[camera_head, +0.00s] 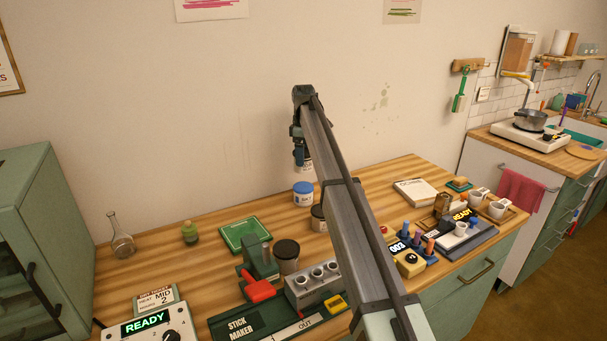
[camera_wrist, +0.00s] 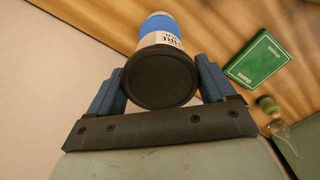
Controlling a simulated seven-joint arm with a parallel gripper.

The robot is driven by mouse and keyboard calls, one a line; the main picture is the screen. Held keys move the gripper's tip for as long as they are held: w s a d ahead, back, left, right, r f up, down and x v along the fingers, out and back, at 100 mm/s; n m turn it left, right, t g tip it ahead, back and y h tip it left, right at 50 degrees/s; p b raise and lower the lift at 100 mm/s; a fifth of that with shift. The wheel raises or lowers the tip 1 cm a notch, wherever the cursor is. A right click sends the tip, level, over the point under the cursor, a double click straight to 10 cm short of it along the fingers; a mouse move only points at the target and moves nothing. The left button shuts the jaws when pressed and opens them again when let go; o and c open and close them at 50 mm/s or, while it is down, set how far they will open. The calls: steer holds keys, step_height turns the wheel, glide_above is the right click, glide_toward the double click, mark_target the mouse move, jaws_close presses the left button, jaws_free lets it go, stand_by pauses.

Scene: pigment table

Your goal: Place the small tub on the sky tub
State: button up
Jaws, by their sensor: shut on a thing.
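My gripper (camera_head: 302,158) is above the blue-lidded tub, pointing down. It is shut on a small tub with a dark round lid (camera_wrist: 160,78), which sits between the blue fingers in the wrist view. In the head view the pale lower part of this small tub (camera_head: 304,168) shows under the fingers. The sky tub (camera_head: 303,195), white with a blue lid, stands upright on the table just below. A narrow gap seems to separate the two. In the wrist view, blue and white surfaces (camera_wrist: 157,24) show behind the held tub, which hides most of the sky tub.
A dark-lidded jar (camera_head: 318,218) stands close to the right of the sky tub, partly behind my arm. Another dark-lidded tub (camera_head: 286,256) and a stick maker (camera_head: 315,290) are nearer the front. The table behind the sky tub is clear.

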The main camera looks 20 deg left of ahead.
mark_target(303, 170)
steer(key=shift+f, duration=3.25)
steer(key=shift+f, duration=0.15)
steer(key=o, duration=1.1)
steer(key=shift+c, duration=0.2)
step_height(303, 170, up, 12)
steer(key=shift+r, duration=0.15)
